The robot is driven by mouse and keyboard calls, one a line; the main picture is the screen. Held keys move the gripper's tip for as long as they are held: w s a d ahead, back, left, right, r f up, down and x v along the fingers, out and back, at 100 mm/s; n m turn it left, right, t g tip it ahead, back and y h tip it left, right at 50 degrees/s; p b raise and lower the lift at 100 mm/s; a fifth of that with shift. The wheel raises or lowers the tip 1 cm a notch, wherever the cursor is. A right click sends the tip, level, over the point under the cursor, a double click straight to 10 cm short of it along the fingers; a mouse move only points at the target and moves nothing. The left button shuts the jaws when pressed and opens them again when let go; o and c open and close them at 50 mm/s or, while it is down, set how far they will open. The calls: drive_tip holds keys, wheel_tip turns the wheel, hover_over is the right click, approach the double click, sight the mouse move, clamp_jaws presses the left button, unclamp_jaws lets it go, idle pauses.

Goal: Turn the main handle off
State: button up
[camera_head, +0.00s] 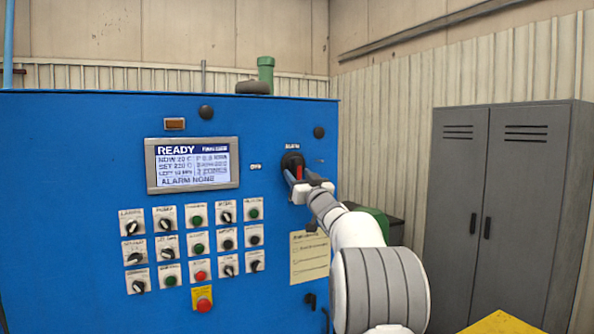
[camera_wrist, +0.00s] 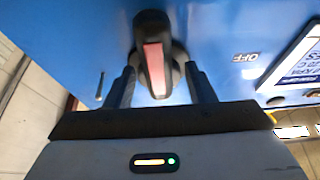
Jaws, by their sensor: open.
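The main handle (camera_head: 297,171) is a red lever on a dark round base, on the upper right of the blue control cabinet. In the wrist view the red handle (camera_wrist: 154,68) stands out from its black mount between my two fingers. My gripper (camera_head: 300,186) is at the handle; in the wrist view my gripper (camera_wrist: 158,80) is open, with one finger on each side of the handle and a visible gap to each. An "OFF" label (camera_wrist: 245,58) is on the panel to the right in the wrist view. My wrist hides the area just below the handle.
The blue cabinet (camera_head: 80,200) carries a lit display (camera_head: 192,164) reading READY and several knobs and buttons left of my arm. A paper notice (camera_head: 309,257) is below the handle. A grey locker (camera_head: 500,200) stands at the right. A yellow surface (camera_head: 503,323) is at the bottom right.

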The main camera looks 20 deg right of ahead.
drive_tip(key=shift+w+r, duration=0.15)
drive_tip(key=shift+r, duration=0.05)
drive_tip(key=shift+d, duration=0.1)
clamp_jaws()
idle(0.4)
